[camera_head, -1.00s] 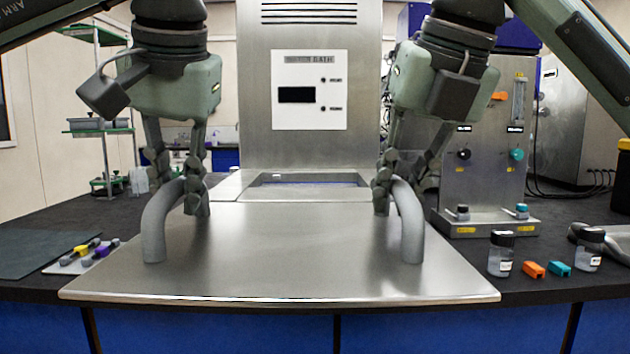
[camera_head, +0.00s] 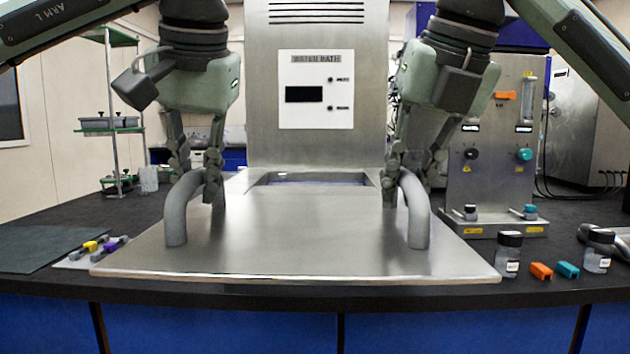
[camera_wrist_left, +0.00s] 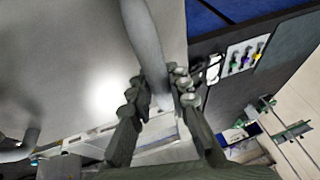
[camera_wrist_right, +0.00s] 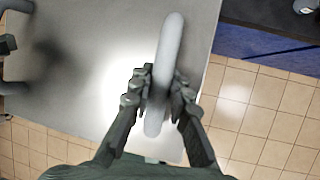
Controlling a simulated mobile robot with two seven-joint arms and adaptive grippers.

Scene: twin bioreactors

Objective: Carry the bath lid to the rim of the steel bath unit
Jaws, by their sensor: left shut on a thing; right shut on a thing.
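The bath lid (camera_head: 300,240) is a wide flat steel plate with two grey arched handles, held over the front of the bench. My left gripper (camera_head: 198,180) is shut on its left handle (camera_head: 175,218); the left wrist view shows the fingers on both sides of that handle (camera_wrist_left: 147,45). My right gripper (camera_head: 402,172) is shut on its right handle (camera_head: 417,220); this handle also shows in the right wrist view (camera_wrist_right: 166,60). The steel bath unit (camera_head: 262,110), labelled WATER BATH, stands behind the lid. Part of its rectangular opening (camera_head: 315,179) shows beyond the lid's far edge; the lid hides the front.
A pump tower (camera_head: 490,150) stands right of the bath. Lidded jars (camera_head: 508,255) and orange and teal clips (camera_head: 541,270) lie near the lid's right corner. A small card with coloured items (camera_head: 92,250) and a dark mat (camera_head: 40,248) lie on the left.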

